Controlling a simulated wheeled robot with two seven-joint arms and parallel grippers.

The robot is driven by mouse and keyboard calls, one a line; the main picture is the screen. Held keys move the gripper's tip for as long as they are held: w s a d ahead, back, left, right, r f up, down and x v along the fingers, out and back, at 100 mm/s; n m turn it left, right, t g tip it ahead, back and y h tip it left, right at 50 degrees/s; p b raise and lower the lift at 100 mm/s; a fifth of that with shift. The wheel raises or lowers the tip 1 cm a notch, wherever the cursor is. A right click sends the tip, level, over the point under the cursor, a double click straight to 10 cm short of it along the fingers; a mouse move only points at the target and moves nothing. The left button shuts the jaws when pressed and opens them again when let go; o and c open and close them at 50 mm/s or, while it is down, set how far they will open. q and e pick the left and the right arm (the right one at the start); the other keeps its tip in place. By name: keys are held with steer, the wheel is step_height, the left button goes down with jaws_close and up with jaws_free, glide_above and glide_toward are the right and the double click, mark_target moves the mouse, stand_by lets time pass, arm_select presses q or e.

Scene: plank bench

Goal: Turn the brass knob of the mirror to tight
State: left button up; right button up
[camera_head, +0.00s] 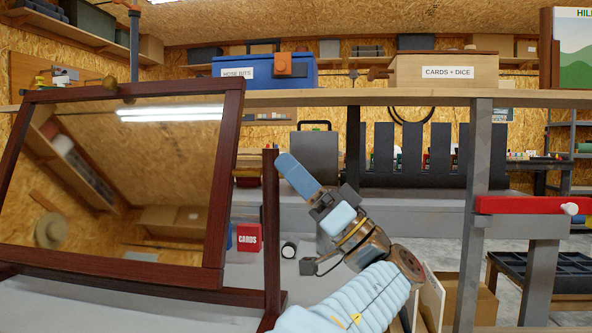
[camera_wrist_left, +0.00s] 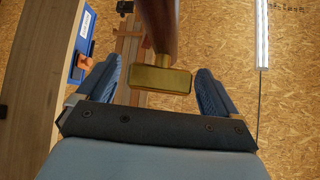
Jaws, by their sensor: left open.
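The mirror (camera_head: 130,180) stands at the left in the head view, its dark red wooden frame tilted on a stand with an upright post (camera_head: 271,230). The brass knob (camera_wrist_left: 162,79) shows in the left wrist view as a flat bar at the post's side. I cannot make it out in the head view. My left gripper (camera_head: 287,167) is beside the upper part of the post. In the wrist view its blue fingers (camera_wrist_left: 157,75) are open, one on each side of the knob, with narrow gaps; contact is not visible. My right gripper is not in view.
A shelf board (camera_head: 350,97) crosses above and behind, holding a blue hose-bits box (camera_head: 225,74) and a cards-and-dice box (camera_head: 440,70). A grey upright (camera_head: 473,220) stands right of my arm.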

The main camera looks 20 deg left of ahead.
arm_select(q)
steer(key=shift+a+r, duration=0.15)
steer(key=shift+c, duration=0.2)
steer(key=c, duration=0.9)
steer(key=m+t+b, duration=0.1)
steer(key=m+t, duration=0.2)
steer(key=m, duration=0.1)
steer(key=shift+t+h, duration=0.3)
steer(key=shift+h, duration=0.1)
steer(key=shift+c, duration=0.2)
steer(key=m+t+h, duration=0.1)
steer(key=m+t, duration=0.1)
steer(key=m, duration=0.1)
steer(key=shift+t+b, duration=0.3)
steer(key=m+t+h, duration=0.2)
steer(key=m, duration=0.1)
steer(key=shift+m, duration=0.4)
steer(key=o, duration=1)
